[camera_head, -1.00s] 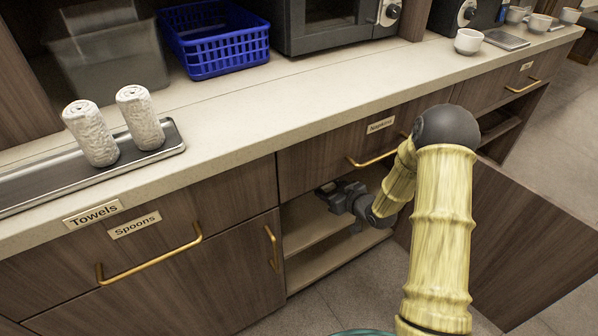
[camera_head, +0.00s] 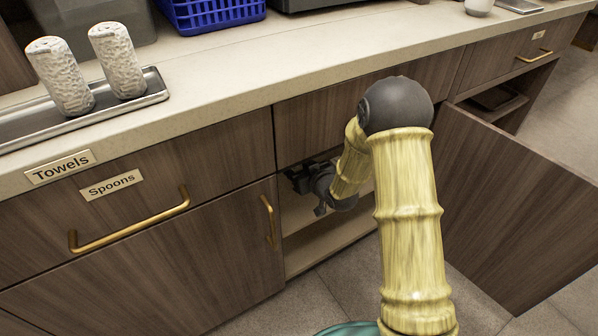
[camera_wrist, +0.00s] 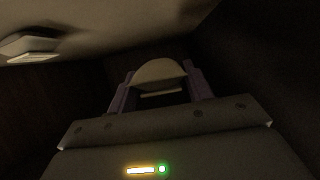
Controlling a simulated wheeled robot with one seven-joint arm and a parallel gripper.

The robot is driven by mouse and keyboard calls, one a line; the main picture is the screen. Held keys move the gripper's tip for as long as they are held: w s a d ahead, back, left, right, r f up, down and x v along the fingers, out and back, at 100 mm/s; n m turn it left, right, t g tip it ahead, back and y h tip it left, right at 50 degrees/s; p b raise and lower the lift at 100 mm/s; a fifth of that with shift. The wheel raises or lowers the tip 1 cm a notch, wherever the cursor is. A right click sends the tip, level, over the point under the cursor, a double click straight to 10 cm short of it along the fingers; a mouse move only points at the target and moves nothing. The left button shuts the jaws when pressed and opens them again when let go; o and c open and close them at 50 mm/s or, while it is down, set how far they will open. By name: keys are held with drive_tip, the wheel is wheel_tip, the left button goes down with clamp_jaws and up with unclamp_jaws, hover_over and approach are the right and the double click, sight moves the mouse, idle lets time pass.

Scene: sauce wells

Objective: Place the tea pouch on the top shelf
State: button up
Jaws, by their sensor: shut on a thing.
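My gripper (camera_head: 302,176) is inside the open cabinet under the counter, above the upper shelf (camera_head: 296,214), partly hidden by the cabinet front and my arm. In the wrist view, my gripper (camera_wrist: 160,82) is shut on a dim tan thing with a rounded top, which looks like the tea pouch (camera_wrist: 160,72). The pouch cannot be made out in the head view. The wrist view is dark, and I cannot tell whether the pouch touches the shelf.
The cabinet door (camera_head: 510,205) stands open at the right. A lower shelf (camera_head: 325,240) lies beneath. The drawer front above and the closed Spoons door (camera_head: 160,260) bound the opening. A pale object (camera_wrist: 30,47) shows at upper left in the wrist view. Two rolls stand on a tray (camera_head: 150,92).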

wheel_tip(320, 180, down, 2)
drive_tip(key=shift+f+b, duration=0.2)
drive_tip(key=shift+b, duration=0.1)
drive_tip(key=shift+d+r, duration=0.1)
drive_tip(key=shift+w, duration=0.1)
drive_tip(key=shift+f+b, duration=1.3)
drive_tip(key=shift+f, duration=1.2)
drive_tip(key=shift+f, duration=0.2)
drive_tip(key=o, duration=1)
drive_tip(key=shift+r, duration=0.1)
drive_tip(key=shift+c, duration=0.2)
